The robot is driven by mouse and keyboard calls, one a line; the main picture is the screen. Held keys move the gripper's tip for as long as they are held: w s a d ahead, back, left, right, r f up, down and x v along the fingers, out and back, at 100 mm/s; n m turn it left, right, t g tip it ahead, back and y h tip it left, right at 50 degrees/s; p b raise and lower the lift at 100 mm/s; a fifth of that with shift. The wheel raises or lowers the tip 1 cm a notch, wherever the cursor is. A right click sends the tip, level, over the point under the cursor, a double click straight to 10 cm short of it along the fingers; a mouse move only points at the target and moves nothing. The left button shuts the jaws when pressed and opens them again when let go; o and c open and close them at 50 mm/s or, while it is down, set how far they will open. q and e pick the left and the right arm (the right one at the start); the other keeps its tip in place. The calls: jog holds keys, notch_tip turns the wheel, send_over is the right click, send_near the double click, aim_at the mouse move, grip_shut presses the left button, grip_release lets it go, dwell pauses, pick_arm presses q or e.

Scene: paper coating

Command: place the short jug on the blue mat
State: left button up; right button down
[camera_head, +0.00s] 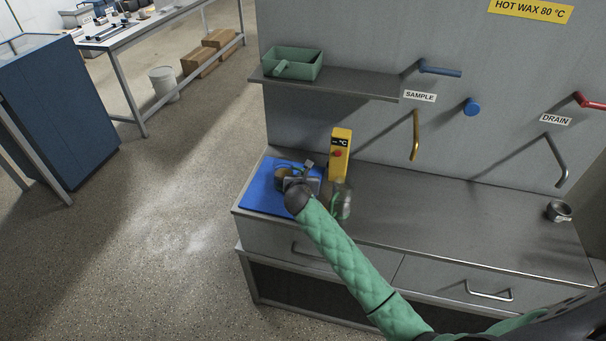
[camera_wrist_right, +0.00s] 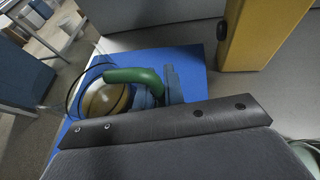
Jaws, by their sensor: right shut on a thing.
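The short jug (camera_wrist_right: 103,98) is clear glass with a green handle (camera_wrist_right: 132,75) and amber-brown contents. In the head view the jug (camera_head: 283,173) shows partly behind my right gripper (camera_head: 303,177). The gripper is shut on the jug's handle, and its jaw (camera_wrist_right: 172,85) shows beside the handle in the wrist view. The jug is over the blue mat (camera_head: 258,197), near its middle. I cannot tell whether its base touches the mat, because my gripper hides part of it. The mat also shows in the wrist view (camera_wrist_right: 190,60). My left gripper is out of view.
Another glass vessel (camera_head: 342,200) stands close right of my right gripper. A yellow temperature unit (camera_head: 341,154) stands just behind. A shelf (camera_head: 345,88) with a green tray (camera_head: 292,63) overhangs the back. A metal cup (camera_head: 559,211) is far right. The counter's middle is clear.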

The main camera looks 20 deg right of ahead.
jog(key=shift+f, duration=0.1)
jog(key=c, duration=1.9)
grip_release()
jog(key=shift+f, duration=0.1)
jog(key=o, duration=0.4)
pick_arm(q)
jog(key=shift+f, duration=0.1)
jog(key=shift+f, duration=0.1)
